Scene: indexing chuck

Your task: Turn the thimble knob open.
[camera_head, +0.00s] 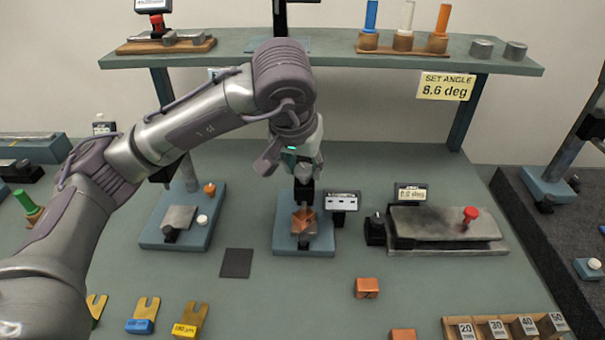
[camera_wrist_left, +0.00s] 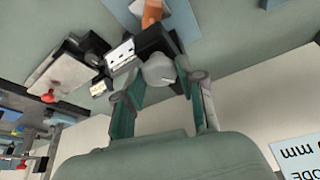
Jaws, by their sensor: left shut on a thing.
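My left gripper (camera_head: 300,178) comes down from above onto the indexing device in the middle of the table. In the left wrist view, its two fingers (camera_wrist_left: 160,86) stand on either side of a rounded grey thimble knob (camera_wrist_left: 158,70) and are shut on it. In the head view the fingers and wrist largely hide the knob. Below the gripper, a copper-coloured block (camera_head: 304,222) sits tilted in the device on a blue base (camera_head: 304,249). My right gripper is not in view.
A sine plate with a red knob (camera_head: 470,213) and a display stands to the right. A blue-based stand (camera_head: 168,234) is on the left. A loose copper block (camera_head: 367,288) and a dark square pad (camera_head: 236,263) lie in front.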

